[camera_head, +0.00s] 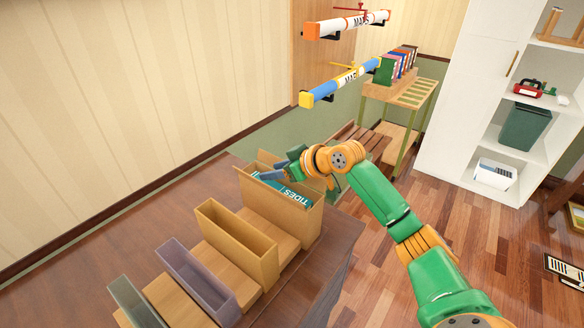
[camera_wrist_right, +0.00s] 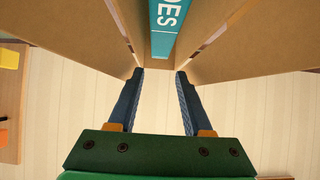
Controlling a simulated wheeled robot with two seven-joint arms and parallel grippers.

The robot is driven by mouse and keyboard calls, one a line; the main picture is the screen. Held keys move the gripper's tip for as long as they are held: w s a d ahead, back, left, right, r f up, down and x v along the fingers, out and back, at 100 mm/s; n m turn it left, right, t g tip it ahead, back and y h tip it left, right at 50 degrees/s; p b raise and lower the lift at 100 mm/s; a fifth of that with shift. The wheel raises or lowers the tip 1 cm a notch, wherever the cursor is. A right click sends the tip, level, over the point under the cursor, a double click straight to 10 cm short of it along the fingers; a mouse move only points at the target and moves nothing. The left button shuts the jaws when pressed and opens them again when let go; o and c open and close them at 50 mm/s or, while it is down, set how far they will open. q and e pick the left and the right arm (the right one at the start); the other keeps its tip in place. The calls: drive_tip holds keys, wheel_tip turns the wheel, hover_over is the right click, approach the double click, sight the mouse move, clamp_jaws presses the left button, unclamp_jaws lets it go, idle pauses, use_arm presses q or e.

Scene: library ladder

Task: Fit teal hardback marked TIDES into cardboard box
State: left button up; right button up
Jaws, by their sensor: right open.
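The teal book marked TIDES (camera_head: 296,197) is inside the open cardboard box (camera_head: 280,213), its lettered spine facing up near the rim. In the right wrist view the book's teal spine (camera_wrist_right: 166,32) lies between the box's brown flaps (camera_wrist_right: 60,35). My right gripper (camera_head: 284,165) is open and empty at the back of the box. Its two blue fingers (camera_wrist_right: 158,92) are spread apart, and the book is beyond their tips, not between them. The book's lower part is hidden by the box walls. My left gripper is not in view.
A narrow tan bin (camera_head: 240,246), a purple-grey bin (camera_head: 197,281) and a grey-green bin (camera_head: 134,302) stand in a row on the brown table (camera_head: 110,245). Wall-mounted map tubes (camera_head: 340,84) hang beyond. A slatted stand (camera_head: 405,92) holds several books. A white shelf is at right.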

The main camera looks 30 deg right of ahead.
drive_tip(key=b+v, duration=0.2)
drive_tip(key=v, duration=0.8)
drive_tip(key=shift+b, duration=0.35)
drive_tip(key=shift+s, duration=0.1)
